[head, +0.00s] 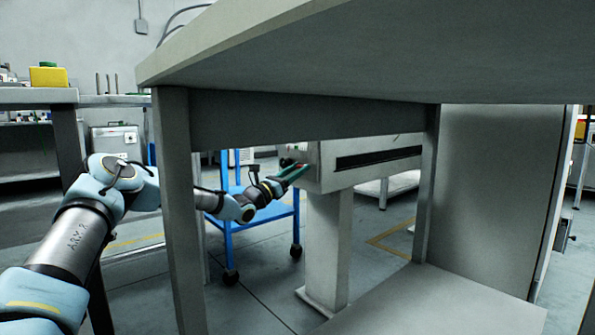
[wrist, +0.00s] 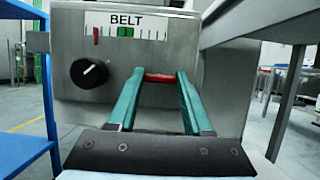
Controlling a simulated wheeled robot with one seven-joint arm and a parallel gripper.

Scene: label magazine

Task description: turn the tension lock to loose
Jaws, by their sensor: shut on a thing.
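My gripper (wrist: 160,76) is at the front face of a grey metal box (wrist: 66,104) on a post. Its green fingers are shut on a red handle (wrist: 160,78), which lies level between the fingertips, one finger at each end. The red handle is likely the tension lock; no wording on it can be read. In the head view, my gripper (head: 297,172) reaches the left end of the box (head: 372,155), beyond the table legs. The base of the handle is hidden by the gripper.
A BELT gauge (wrist: 126,25) with a red pointer left of a green band tops the face. A black knob (wrist: 89,73) sits left of the fingers. A blue cart (head: 262,219) stands behind my arm. A grey table (head: 300,50) overhangs the foreground.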

